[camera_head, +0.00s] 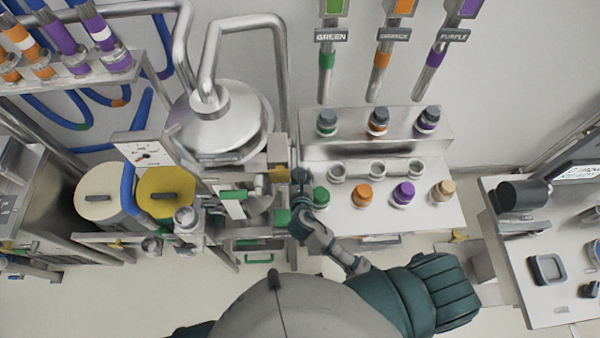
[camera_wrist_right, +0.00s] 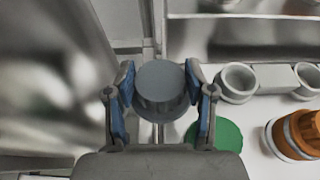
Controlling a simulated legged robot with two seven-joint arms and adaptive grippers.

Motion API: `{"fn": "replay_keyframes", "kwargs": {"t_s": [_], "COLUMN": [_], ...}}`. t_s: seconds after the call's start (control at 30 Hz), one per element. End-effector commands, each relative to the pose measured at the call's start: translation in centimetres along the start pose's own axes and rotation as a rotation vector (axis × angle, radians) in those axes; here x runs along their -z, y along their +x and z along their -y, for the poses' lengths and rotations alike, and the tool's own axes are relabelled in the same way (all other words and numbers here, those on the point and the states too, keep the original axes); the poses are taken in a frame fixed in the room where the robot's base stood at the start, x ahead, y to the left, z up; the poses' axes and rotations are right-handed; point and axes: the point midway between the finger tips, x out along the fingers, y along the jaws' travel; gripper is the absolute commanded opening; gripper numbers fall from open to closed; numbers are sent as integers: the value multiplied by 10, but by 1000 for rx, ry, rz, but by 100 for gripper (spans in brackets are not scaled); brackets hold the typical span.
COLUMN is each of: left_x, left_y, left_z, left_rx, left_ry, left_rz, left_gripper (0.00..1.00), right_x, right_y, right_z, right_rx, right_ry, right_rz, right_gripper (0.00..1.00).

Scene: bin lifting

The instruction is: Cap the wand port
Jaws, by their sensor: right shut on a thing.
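My right gripper (camera_wrist_right: 160,95) is shut on a round dark grey cap (camera_wrist_right: 161,82), its blue-padded fingers on either side. In the head view the right gripper (camera_head: 301,182) is beside the steel vessel (camera_head: 218,130), left of the white shelf. The cap covers what lies directly beneath it, so I cannot tell whether it touches a port. Three wands labelled green (camera_head: 327,62), orange (camera_head: 381,62) and purple (camera_head: 431,75) hang on the wall. My left gripper is not in view.
Dark-topped bottles (camera_head: 378,122) stand behind. A yellow-lidded drum (camera_head: 166,192) is left; a side table (camera_head: 545,290) is right.

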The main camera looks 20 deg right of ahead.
Motion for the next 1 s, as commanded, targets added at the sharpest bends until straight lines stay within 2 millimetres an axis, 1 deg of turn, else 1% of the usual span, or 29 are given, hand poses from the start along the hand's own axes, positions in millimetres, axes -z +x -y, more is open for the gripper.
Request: {"fn": "replay_keyframes", "kwargs": {"t_s": [0.03,0.5,0.83,1.0], "left_x": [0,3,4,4], "left_y": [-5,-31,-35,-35], "left_z": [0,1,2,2], "left_rx": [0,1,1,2], "left_ry": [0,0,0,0], "left_rz": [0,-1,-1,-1], "left_gripper": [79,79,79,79], "right_x": [-4,-22,-38,-40], "right_y": [-2,-8,-13,-14], "right_z": [0,1,0,0], "right_rx": [0,0,0,0], "right_ry": [0,-1,1,0], "right_rz": [0,1,3,2], "right_gripper": [7,7,7,7]}}
